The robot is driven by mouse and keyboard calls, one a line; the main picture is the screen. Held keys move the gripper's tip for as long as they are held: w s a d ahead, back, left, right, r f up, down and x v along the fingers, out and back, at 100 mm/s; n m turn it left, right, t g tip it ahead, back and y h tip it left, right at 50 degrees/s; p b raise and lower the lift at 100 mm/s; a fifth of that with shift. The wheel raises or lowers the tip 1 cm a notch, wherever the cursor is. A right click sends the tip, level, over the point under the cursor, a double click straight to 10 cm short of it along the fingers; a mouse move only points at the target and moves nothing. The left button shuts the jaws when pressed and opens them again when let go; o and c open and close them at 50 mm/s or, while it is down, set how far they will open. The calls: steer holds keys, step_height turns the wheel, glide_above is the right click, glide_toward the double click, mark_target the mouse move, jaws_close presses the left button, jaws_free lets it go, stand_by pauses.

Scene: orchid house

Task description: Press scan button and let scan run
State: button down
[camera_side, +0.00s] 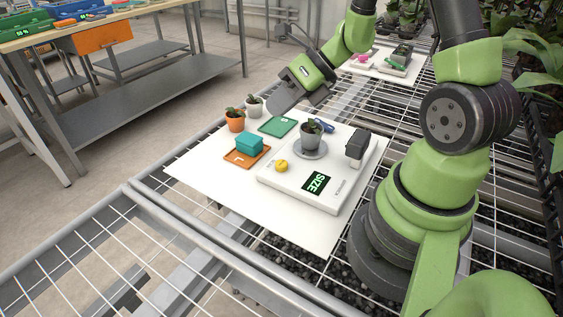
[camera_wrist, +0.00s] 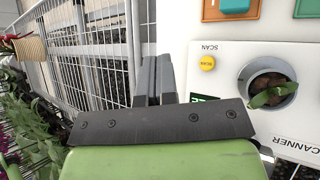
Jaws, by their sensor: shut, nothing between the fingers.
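The white scanner (camera_side: 291,188) sits on a white board, with a round yellow scan button (camera_side: 281,166) and a dark display (camera_side: 316,183) showing "SIZE" in green. A dark pot with a small plant (camera_side: 311,134) stands on its round grey plate (camera_side: 310,152). My gripper (camera_side: 274,108) is shut and empty, raised behind the board, apart from the button. In the wrist view its fingers (camera_wrist: 154,62) are together, left of the yellow button (camera_wrist: 207,63) marked SCAN; the gripper body hides most of the display.
A teal block (camera_side: 249,144) is on an orange tray (camera_side: 233,157). A green tray (camera_side: 277,127), an orange pot (camera_side: 235,122) and a white pot (camera_side: 254,108) stand nearby. A dark upright unit (camera_side: 357,147) rises at the scanner's right. The board's front left is clear.

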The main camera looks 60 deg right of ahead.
mark_target(283, 161)
steer(key=shift+d+f+m, duration=0.55)
steer(key=shift+f+m, duration=0.15)
steer(key=shift+m, duration=0.3)
steer(key=shift+f, duration=0.1)
steer(key=shift+f, duration=4.3)
steer(key=shift+f, duration=0.1)
steer(key=shift+f, duration=0.3)
